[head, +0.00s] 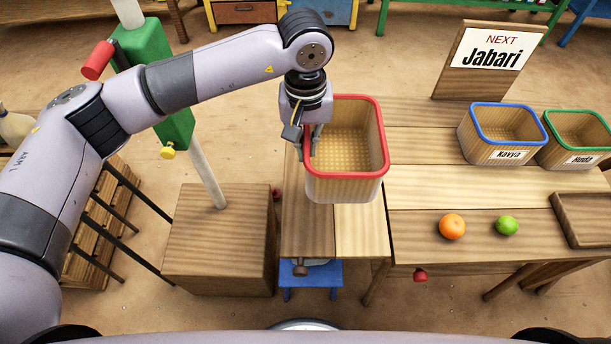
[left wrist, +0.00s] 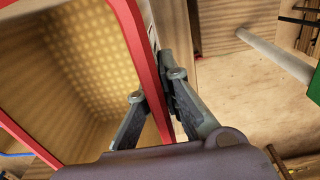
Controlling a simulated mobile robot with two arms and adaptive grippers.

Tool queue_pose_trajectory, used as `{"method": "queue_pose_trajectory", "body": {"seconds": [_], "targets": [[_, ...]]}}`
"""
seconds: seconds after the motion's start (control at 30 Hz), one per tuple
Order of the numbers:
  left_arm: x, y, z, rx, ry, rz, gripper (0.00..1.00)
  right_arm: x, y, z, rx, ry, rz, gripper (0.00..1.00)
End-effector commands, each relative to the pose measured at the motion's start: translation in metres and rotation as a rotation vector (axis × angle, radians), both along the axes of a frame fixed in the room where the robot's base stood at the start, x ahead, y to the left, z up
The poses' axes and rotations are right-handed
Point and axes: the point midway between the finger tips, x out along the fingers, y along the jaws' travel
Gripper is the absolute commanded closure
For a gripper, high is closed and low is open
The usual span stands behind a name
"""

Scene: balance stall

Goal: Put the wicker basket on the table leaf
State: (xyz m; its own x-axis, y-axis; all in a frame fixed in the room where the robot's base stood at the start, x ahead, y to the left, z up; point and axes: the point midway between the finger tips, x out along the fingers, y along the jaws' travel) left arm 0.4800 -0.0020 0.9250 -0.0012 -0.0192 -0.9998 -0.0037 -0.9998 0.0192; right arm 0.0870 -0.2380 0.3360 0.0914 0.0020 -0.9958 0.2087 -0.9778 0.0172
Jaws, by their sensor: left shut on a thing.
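The wicker basket (head: 345,190) is tan with a red rim and looks empty. In the head view it is over the table leaf (head: 362,232), the narrow wooden section at the left end of the table. My left gripper (head: 309,148) is shut on the basket's left wall at the rim. In the left wrist view the gripper's fingers (left wrist: 155,108) straddle the red rim, one inside and one outside the basket (left wrist: 85,75). I cannot tell whether the basket's bottom touches the leaf. My right gripper is not in view.
The main table (head: 430,190) holds an orange (head: 452,226), a lime (head: 507,226), a blue-rimmed basket (head: 497,140), a green-rimmed basket (head: 578,140) and a wooden tray (head: 585,220). A "NEXT Jabari" sign (head: 490,58) stands behind. A wooden block (head: 220,245) with a post is left of the leaf. A blue stool (head: 311,275) is below.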

Motion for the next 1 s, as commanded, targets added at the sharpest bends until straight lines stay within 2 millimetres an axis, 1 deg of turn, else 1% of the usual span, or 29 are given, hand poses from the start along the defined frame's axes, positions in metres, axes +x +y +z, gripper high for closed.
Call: {"method": "queue_pose_trajectory", "body": {"seconds": [0.03, 0.2, 0.33, 0.4, 0.63, 0.83, 0.9, 1.0], "targets": [[-0.001, 0.0, -0.013, 0.0, 0.006, 0.003, 1.0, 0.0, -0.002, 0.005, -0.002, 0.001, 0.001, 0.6], [-0.001, 0.001, -0.058, 0.001, 0.005, 0.003, 1.0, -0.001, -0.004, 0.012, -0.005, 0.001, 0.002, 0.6], [0.0, 0.0, -0.083, -0.001, 0.002, 0.003, 1.0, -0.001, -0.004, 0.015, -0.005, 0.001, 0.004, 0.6], [0.0, 0.0, -0.092, 0.0, 0.0, 0.004, 1.0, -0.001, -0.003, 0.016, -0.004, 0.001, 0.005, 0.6], [0.0, 0.001, -0.11, 0.0, 0.0, 0.004, 1.0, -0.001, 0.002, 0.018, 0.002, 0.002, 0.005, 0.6], [0.0, 0.0, -0.138, -0.002, 0.001, 0.004, 1.0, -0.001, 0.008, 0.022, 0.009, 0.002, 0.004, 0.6], [0.001, 0.0, -0.142, -0.002, -0.002, 0.003, 1.0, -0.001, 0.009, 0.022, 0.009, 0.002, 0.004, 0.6], [0.001, 0.0, -0.142, -0.002, -0.003, 0.003, 1.0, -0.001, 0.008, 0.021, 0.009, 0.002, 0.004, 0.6]]}}
